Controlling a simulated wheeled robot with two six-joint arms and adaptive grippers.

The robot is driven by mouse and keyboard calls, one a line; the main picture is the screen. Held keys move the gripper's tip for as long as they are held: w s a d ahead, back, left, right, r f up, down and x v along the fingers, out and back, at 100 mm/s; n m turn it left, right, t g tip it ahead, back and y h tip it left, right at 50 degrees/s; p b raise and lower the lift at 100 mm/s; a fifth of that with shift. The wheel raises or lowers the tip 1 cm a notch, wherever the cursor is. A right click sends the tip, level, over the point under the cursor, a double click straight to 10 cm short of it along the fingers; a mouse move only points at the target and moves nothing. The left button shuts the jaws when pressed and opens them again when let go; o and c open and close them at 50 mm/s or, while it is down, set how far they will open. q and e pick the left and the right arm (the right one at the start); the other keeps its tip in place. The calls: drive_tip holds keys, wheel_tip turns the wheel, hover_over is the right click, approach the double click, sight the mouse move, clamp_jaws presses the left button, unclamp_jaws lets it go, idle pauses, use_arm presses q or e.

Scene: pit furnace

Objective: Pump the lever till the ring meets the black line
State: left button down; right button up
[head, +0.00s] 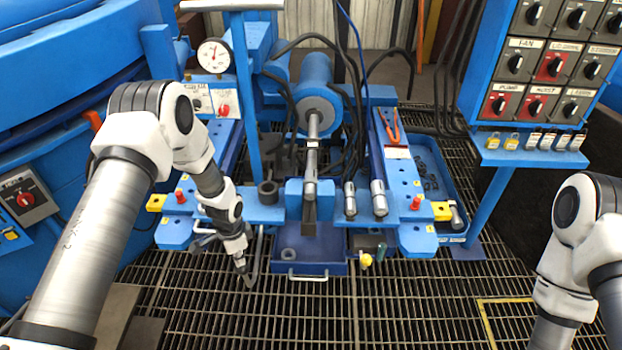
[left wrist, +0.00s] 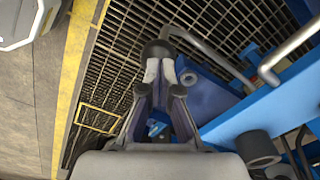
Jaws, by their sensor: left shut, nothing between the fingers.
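My left gripper (head: 248,282) is shut and empty, pointing down low in front of the blue press frame. It also shows in the left wrist view (left wrist: 160,52), its fingertips together. A grey bent bar (head: 259,255), which looks like the lever, stands just right of the fingertips. In the left wrist view the bent bar (left wrist: 215,60) runs close past the tips; I cannot tell if they touch. A pale ring (head: 312,143) shows on the steel rod (head: 313,125) of the blue cylinder. I cannot make out the black line. My right gripper is out of view.
A dial gauge (head: 213,55) stands at the back left. A blue tray (head: 310,262) with a handle sits at the front middle. Orange-handled pliers (head: 388,124) lie on the right rail. A switch panel (head: 548,60) stands at right. Open floor grating (head: 320,315) lies in front.

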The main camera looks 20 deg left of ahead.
sight(240, 268)
use_arm(q)
drive_tip(key=shift+s+d+f+b, duration=0.15)
drive_tip(key=shift+f+b, duration=0.15)
drive_tip(key=shift+f, duration=0.35)
drive_tip(key=shift+s+a+f+b, duration=0.1)
drive_tip(key=shift+s+f+b, duration=0.1)
drive_tip(key=shift+f+b, duration=0.3)
drive_tip(key=shift+s+d+f+b, duration=0.1)
drive_tip(key=shift+s+f+b, duration=0.05)
drive_tip(key=shift+f, duration=0.6)
drive_tip(key=shift+r, duration=0.1)
wheel_tip(240, 268, up, 11)
drive_tip(key=w+p, duration=0.2)
drive_tip(key=p, duration=0.3)
drive_tip(key=shift+w+a+p, duration=0.35)
drive_tip(key=shift+p, duration=0.05)
drive_tip(key=shift+f, duration=0.2)
drive_tip(key=shift+s+d+f+b, duration=0.1)
drive_tip(key=shift+s+f+b, duration=0.35)
drive_tip(key=shift+f+b, duration=0.95)
drive_tip(key=shift+s+d+f+b, duration=0.1)
drive_tip(key=shift+s+f+b, duration=0.4)
drive_tip(key=shift+f, duration=1.7)
drive_tip(key=shift+s+d+f+b, duration=0.1)
drive_tip(key=shift+s+f+b, duration=0.25)
drive_tip(key=shift+f+b, duration=1.05)
drive_tip(key=shift+f+p, duration=0.4)
